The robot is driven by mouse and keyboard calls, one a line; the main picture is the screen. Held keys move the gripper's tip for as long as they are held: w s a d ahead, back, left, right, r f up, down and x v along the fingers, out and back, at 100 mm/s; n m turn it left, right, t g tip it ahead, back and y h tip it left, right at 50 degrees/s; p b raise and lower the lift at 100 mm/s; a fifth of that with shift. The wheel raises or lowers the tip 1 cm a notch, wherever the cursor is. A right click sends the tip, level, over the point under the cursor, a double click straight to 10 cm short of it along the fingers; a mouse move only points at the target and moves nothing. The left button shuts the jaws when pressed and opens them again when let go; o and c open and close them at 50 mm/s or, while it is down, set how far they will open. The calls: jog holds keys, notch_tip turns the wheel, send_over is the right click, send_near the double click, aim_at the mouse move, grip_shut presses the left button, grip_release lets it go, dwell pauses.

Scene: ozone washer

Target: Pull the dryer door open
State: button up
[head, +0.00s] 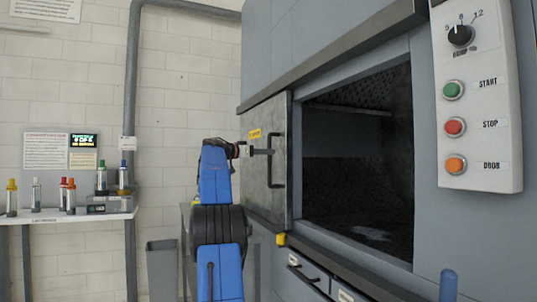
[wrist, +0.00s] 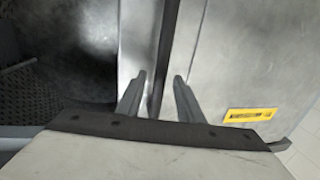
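The dryer door (head: 262,175) is a grey metal panel with a yellow label, at the left of the dryer's dark opening (head: 358,155). The opening is largely uncovered. A dark vertical bar handle (head: 278,172) is on the door. My gripper (head: 263,152) is at the handle's upper part. In the wrist view, my gripper (wrist: 159,78) has its two fingers apart, with the dark handle bar (wrist: 166,45) running between them. Small gaps seem to show on both sides of the bar. The door face and yellow label (wrist: 250,115) fill the right side there.
A control panel (head: 481,95) with a dial and green, red and orange buttons is right of the opening. Drawers (head: 305,270) sit below. A shelf (head: 70,215) with bottles is on the left wall, with a grey bin (head: 162,270) on the floor nearby.

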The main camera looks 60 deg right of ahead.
jog(key=v, duration=1.5)
jog(key=a+f+n+t+y, duration=0.2)
jog(key=a+f+n+t, duration=0.25)
jog(key=a+f, duration=0.5)
jog(key=a+f+n+t+y, duration=0.25)
jog(key=a+f+n, duration=0.3)
jog(key=a, duration=0.75)
jog(key=a+f+n+t+y, duration=0.2)
jog(key=a+f+n+t, duration=0.2)
jog(key=a+f, duration=0.55)
jog(key=s+a+f+n+t+y, duration=0.1)
jog(key=s+a+f+n+y, duration=0.2)
jog(key=s+a+f, duration=0.4)
jog(key=s+a+f+n+y, duration=0.3)
jog(key=s+a+f, duration=0.4)
jog(key=a+f, duration=0.4)
jog(key=s+a+f+n+t+y, duration=0.1)
jog(key=s+a+f+n+y, duration=0.2)
jog(key=s+a+f, duration=0.4)
jog(key=a+f, duration=0.3)
jog(key=a, duration=0.4)
jog(key=shift+s+a+n+t, duration=0.3)
jog(key=shift+n, duration=0.1)
